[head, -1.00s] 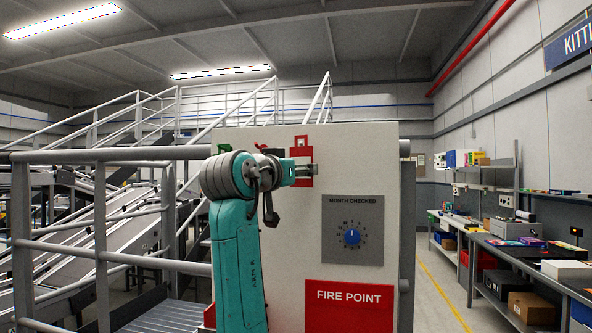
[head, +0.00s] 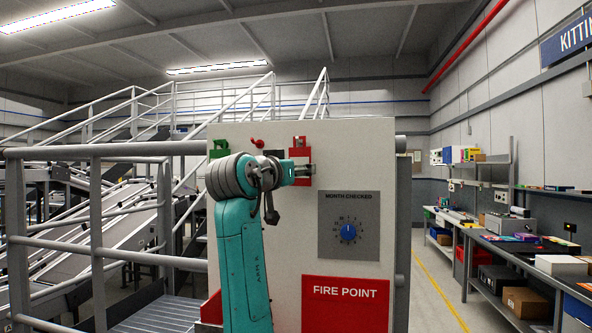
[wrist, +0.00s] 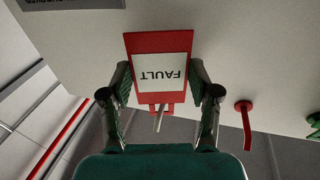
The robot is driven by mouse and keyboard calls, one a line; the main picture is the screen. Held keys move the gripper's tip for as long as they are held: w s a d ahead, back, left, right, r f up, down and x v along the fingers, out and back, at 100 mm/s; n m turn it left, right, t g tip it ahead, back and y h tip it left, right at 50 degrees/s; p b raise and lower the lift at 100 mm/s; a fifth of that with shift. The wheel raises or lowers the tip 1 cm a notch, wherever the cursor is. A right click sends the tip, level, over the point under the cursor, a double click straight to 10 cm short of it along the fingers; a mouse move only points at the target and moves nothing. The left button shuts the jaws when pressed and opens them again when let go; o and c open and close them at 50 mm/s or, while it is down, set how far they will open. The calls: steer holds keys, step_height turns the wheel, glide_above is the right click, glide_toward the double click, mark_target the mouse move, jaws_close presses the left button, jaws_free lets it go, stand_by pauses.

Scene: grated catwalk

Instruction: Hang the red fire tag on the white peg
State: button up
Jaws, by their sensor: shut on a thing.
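The red fire tag (wrist: 129,65) has a white label reading FAULT, upside down in the wrist view. It also shows as a red plate (head: 295,182) on the panel in the head view. My gripper (wrist: 160,88) is shut on the tag, with one finger at each side edge. The pale peg (wrist: 158,120) sticks out at the tag's opening, between the fingers. It seems to lie within the opening, but I cannot tell how far through it passes. In the head view my gripper (head: 304,171) partly covers the tag.
A red peg (wrist: 245,125) and a green item (wrist: 314,121) are beside the tag on the same panel (head: 390,205). A dial plate (head: 348,250) and a FIRE POINT sign (head: 345,292) lie below. Railings (head: 100,205) stand left; loaded benches (head: 500,255) stand right.

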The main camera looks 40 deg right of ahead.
stand_by(0.3)
steer(key=o, duration=1.3)
steer(key=shift+a, duration=0.1)
steer(key=v, duration=1.1)
steer(key=shift+s+a, duration=0.2)
steer(key=shift+a, duration=0.15)
